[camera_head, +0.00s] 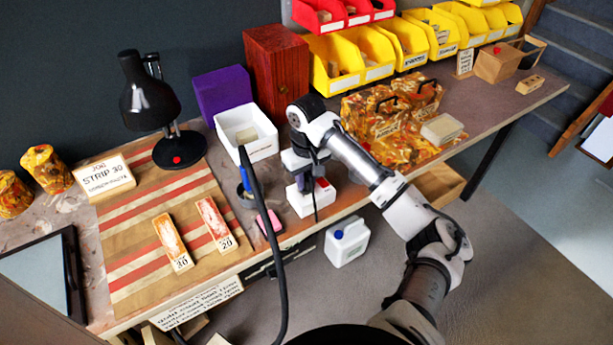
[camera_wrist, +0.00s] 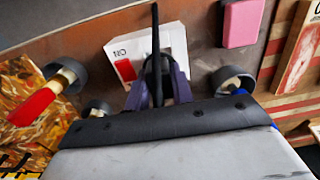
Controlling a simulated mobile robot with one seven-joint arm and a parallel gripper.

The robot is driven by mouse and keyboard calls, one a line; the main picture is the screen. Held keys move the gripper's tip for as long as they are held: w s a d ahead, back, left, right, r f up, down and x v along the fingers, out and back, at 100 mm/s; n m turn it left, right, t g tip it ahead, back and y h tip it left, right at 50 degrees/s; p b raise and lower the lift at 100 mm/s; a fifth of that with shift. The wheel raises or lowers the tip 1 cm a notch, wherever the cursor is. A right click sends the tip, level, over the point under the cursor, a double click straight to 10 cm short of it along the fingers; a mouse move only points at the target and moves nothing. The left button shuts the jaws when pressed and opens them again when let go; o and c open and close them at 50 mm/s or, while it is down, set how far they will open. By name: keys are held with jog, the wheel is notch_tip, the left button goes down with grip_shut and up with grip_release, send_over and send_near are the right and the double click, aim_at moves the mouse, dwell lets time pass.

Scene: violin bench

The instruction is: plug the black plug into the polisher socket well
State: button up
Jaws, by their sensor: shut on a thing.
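My gripper (camera_head: 306,176) points down at a white box with a red switch (camera_head: 301,203) near the bench's front edge. In the wrist view the gripper's purple-grey fingers (camera_wrist: 158,92) are shut on the black plug (camera_wrist: 156,64), with a thin black cord running up from it. The white box (camera_wrist: 113,47) with its red switch lies right behind the plug, and I take it to be the polisher socket. The socket well is hidden by the plug and fingers. I cannot tell whether the plug is in it or above it.
A pink block (camera_head: 268,222) and a small dark cup with a blue item (camera_head: 245,186) stand left of the box. A white open bin (camera_head: 245,128) is behind. A patterned orange case (camera_head: 392,112) stands to the right. A thick black curved cord or bar (camera_head: 277,255) crosses the front.

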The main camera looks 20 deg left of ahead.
aim_at(306, 176)
jog(key=shift+f+b, duration=0.4)
jog(key=shift+f, duration=0.45)
jog(key=o, duration=1)
notch_tip(306, 176, up, 14)
jog(key=shift+f+b, duration=0.1)
jog(key=shift+b, duration=0.7)
